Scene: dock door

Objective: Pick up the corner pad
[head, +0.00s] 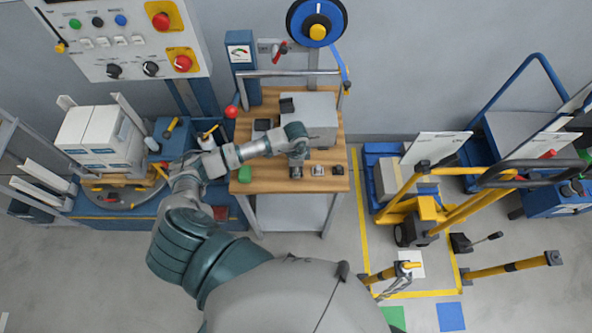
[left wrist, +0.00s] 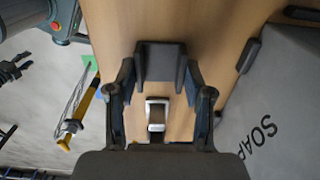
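The corner pad (left wrist: 160,62) is a dark, blocky piece with two short legs. It lies on the wooden bench top, and my left gripper (left wrist: 161,80) is over it, with one finger on each side. The fingers look wide apart; whether they touch the pad is unclear. In the head view my left gripper (head: 297,160) is at the bench's front part and partly covers the pad (head: 297,173). My right gripper (left wrist: 20,68) shows only in the left wrist view, away from the bench, with fingers spread and empty.
A metal buckle (head: 317,170) and a dark small part (head: 338,170) lie right of the pad. A grey box (head: 318,112) marked SOAP stands behind on the bench (head: 265,187). A yellow-framed lifter (head: 425,210) stands to the right.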

